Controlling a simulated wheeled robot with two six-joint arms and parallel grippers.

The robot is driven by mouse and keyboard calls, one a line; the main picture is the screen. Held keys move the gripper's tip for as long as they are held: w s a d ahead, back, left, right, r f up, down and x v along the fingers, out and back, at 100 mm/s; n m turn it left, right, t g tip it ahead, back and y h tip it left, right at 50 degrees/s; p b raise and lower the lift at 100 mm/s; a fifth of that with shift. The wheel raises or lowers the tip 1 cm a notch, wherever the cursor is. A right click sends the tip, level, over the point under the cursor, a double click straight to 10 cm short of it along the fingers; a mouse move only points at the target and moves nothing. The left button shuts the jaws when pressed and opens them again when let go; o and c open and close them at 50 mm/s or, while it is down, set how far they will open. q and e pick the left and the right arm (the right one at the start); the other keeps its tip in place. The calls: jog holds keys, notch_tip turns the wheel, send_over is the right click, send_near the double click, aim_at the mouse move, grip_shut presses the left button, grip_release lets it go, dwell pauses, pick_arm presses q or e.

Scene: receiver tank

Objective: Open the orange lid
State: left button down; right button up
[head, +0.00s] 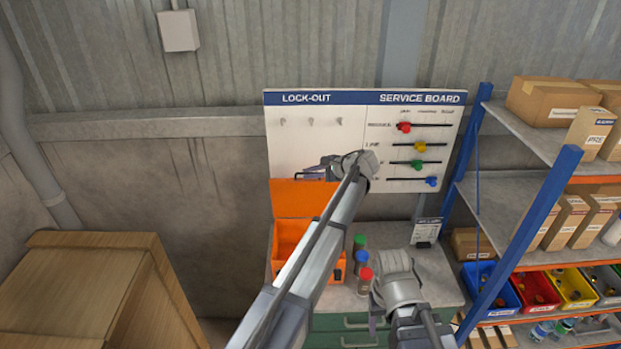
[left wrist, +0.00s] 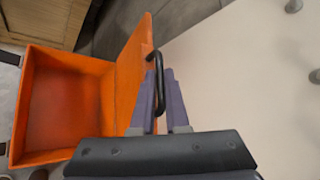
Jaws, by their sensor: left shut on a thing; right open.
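The orange lid (head: 300,198) stands raised at the back of an orange box (head: 290,240) on the bench, and the box's inside shows. My left gripper (head: 316,173) is at the lid's top edge, with my left arm crossing in front of the box. In the left wrist view the lid (left wrist: 128,80) stands up from the open, empty-looking box (left wrist: 22,105). My left gripper (left wrist: 166,75) is shut on the lid's black handle (left wrist: 154,72). My right gripper (head: 376,318) is open near the bench front, apart from the lid.
Small bottles with green, blue and red caps (head: 364,282) stand right of the box. The service board (head: 415,150) is on the wall behind. A blue-framed shelf (head: 540,220) with boxes and bins stands right. A large wooden crate (head: 80,290) is at left.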

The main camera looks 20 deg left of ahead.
pick_arm(q)
jog(key=shift+m+g+h, duration=0.5)
jog(key=shift+m+g, duration=0.1)
jog(key=shift+g, duration=0.3)
jog(key=shift+w+a+r+p, duration=0.1)
jog(key=shift+w+a+p, duration=0.25)
jog(key=shift+w, duration=0.7)
jog(key=shift+w+a+r+p, duration=0.15)
jog(key=shift+w+a+p, duration=0.25)
jog(key=shift+w, duration=0.65)
jog(key=shift+w+a+r+p, duration=0.15)
jog(key=shift+w+p, duration=0.35)
jog(key=shift+w, duration=0.55)
jog(key=c, duration=1.1)
grip_release()
jog(key=shift+s, duration=0.1)
jog(key=shift+o, duration=0.9)
